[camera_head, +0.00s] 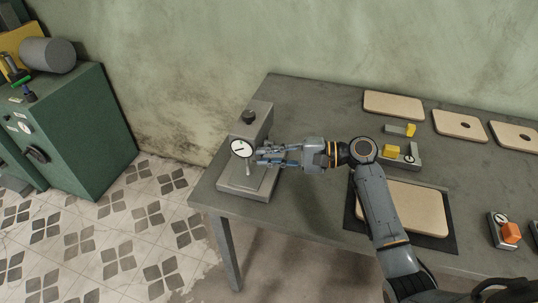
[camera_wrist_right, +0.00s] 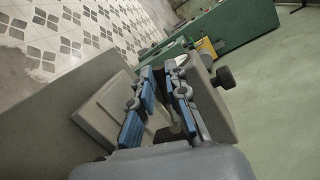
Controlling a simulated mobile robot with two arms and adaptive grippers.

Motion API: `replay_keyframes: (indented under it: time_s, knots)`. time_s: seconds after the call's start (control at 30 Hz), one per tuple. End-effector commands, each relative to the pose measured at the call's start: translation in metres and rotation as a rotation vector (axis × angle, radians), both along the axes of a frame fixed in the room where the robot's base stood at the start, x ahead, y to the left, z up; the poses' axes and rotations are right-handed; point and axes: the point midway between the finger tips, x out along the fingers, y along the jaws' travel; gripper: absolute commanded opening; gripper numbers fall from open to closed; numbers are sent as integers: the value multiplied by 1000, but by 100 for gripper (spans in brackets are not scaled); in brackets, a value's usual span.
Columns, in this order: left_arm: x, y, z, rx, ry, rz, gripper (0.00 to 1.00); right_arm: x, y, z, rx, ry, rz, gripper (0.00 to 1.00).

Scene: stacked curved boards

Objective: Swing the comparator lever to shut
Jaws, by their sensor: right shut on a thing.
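The comparator (camera_head: 262,118) is a grey stand with a round white dial (camera_head: 241,148), a dark knob on top and a flat base at the left end of the table. My right gripper (camera_head: 262,155) reaches in from the right, beside the dial and above the base. Its blue-padded fingers (camera_wrist_right: 158,108) are shut on the comparator lever, which is mostly hidden between them. In the right wrist view the comparator's body (camera_wrist_right: 210,100) stands close beyond the fingers. The lever's exact angle cannot be told. My left gripper is not in view.
The grey table (camera_head: 315,105) holds pale boards (camera_head: 393,105) at the back and a larger board (camera_head: 415,208) on a dark mat. Small blocks with yellow (camera_head: 392,150) and orange (camera_head: 511,232) parts stand at right. A green cabinet (camera_head: 85,130) stands left, across open floor.

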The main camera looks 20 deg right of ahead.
Motion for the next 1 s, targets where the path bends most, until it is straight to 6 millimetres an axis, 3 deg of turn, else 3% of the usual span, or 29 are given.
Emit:
replay_keyframes:
  time_s: [0.13, 0.17, 0.27, 0.67, 1.0]
  knots:
    - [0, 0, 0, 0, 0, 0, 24, 0, -1, -2, -5, 2, -1, 0]
    - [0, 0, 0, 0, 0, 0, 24, 0, -1, -2, -5, 2, -1, 20]
    - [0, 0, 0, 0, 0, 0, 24, 0, -1, -2, -5, 3, 0, 37]
    - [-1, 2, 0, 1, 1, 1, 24, -3, -8, -1, -5, 3, -1, 37]
    - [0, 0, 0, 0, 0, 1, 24, -30, -69, 9, -6, 4, -2, 37]
